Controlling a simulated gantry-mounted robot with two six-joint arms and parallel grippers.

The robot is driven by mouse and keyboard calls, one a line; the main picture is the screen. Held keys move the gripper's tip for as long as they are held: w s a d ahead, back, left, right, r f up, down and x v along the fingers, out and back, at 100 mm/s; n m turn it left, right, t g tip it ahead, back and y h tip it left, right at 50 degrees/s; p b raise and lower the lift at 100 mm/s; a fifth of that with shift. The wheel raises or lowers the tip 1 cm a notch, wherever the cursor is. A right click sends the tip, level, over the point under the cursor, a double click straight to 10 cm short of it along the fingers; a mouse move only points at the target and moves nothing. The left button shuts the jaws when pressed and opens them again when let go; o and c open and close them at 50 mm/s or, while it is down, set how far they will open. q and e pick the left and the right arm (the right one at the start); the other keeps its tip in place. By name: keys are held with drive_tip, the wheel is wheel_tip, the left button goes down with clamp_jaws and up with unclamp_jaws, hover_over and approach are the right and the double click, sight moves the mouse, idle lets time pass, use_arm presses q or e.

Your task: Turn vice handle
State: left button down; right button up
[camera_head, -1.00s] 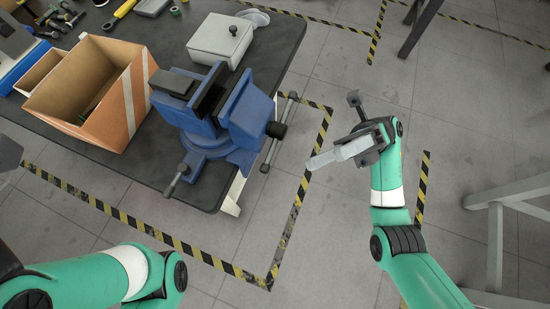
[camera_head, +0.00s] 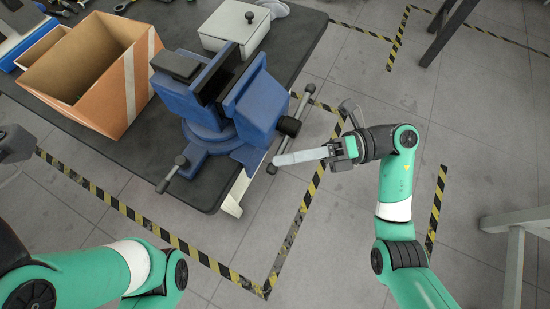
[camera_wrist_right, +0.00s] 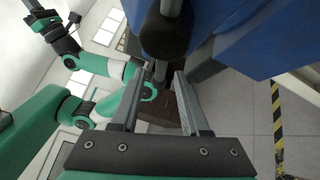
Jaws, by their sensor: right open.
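The blue vice (camera_head: 255,105) stands at the table's corner, its dark screw end (camera_head: 289,126) facing right. The vice handle (camera_head: 303,102) is a thin grey bar through that end, slanting from upper right to lower left. My right gripper (camera_head: 278,160) is open, its fingers pointing left near the handle's lower end.
An open cardboard box (camera_head: 130,85) and a light grey box (camera_head: 235,28) with a dark knob stand on the dark table (camera_head: 110,145). A grey metal frame (camera_head: 515,225) stands at the right.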

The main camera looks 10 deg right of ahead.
drive_tip(key=shift+a, duration=1.15)
clamp_jaws()
idle(0.5)
